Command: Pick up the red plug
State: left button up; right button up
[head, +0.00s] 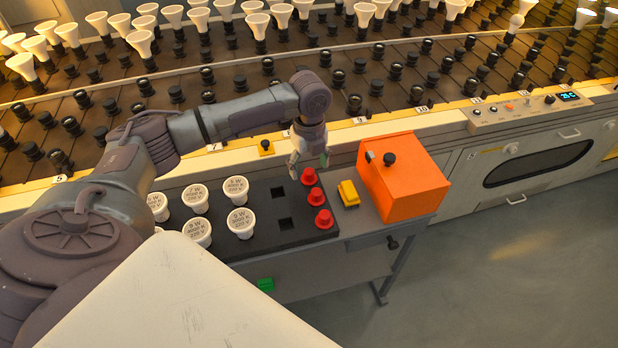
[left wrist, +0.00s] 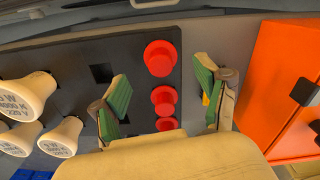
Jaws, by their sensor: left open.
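Three red plugs stand in a row at the right end of a black tray (head: 262,189): a far plug (head: 309,177), a middle plug (head: 316,196) and a near plug (head: 324,219). My left gripper (head: 309,163) is open and empty above the far end of this row. In the left wrist view, its green-padded fingers (left wrist: 162,78) are spread to either side of the row. That view shows one plug (left wrist: 160,58) at the top, another (left wrist: 164,100) below it, and a third (left wrist: 167,125) partly hidden by my gripper's body. My right gripper is not in view.
White bulbs (head: 241,222) stand in the tray left of the plugs, beside empty square holes (head: 286,224). A yellow block (head: 348,193) and an orange box (head: 403,178) are to the right. A rack of sockets and bulbs (head: 330,75) runs behind.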

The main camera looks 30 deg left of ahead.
aim_at(309, 171)
pick_arm(q)
jog(key=f, duration=0.2)
jog(key=shift+w+a+f, duration=0.1)
jog(key=shift+w+f, duration=0.1)
jog(key=shift+f, duration=0.45)
jog(key=shift+c, duration=0.3)
jog(key=c, duration=0.8)
jog(key=shift+c, duration=1.1)
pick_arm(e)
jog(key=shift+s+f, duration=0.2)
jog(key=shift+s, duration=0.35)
